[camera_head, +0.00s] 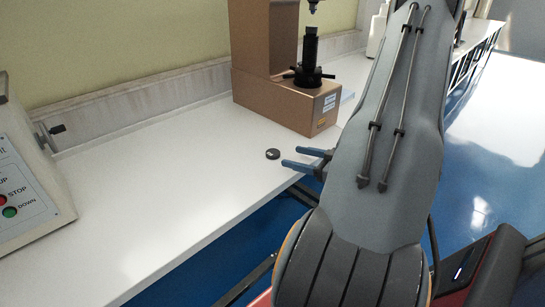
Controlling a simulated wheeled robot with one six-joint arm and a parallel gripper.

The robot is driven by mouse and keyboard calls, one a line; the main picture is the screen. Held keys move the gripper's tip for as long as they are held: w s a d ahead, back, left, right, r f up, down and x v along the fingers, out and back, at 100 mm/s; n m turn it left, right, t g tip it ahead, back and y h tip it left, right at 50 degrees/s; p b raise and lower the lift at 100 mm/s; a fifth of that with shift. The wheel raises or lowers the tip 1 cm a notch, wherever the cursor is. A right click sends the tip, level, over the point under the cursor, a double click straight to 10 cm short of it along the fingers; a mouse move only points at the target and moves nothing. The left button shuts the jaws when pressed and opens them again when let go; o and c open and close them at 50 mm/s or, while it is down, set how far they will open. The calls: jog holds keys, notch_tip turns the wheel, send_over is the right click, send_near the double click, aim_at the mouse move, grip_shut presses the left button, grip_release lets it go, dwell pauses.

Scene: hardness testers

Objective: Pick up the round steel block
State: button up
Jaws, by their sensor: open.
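The round steel block (273,154) is a small dark disc lying flat on the white bench top. It sits in front of the brown hardness tester, fully in view. My gripper (290,157) is open, with two blue fingers pointing left toward the block. The fingertips are just to the right of the block, and it does not appear to be between them. Whether a fingertip touches it, and the exact height of the fingers, I cannot tell. My grey arm covers the bench area to the right.
The brown hardness tester (258,60) with a black spindle stands behind the block. A control box (25,170) with red and green buttons stands at the left. The white bench (165,190) is clear between them. Its front edge runs below my gripper, above a blue floor.

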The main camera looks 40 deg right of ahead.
aim_at(273, 152)
jog(key=shift+w+a, duration=0.1)
jog(key=shift+w, duration=0.05)
jog(key=shift+x, duration=0.9)
jog(key=p+x, duration=0.1)
jog(key=x, duration=0.4)
jog(key=shift+f, duration=0.15)
jog(key=c, duration=1.4)
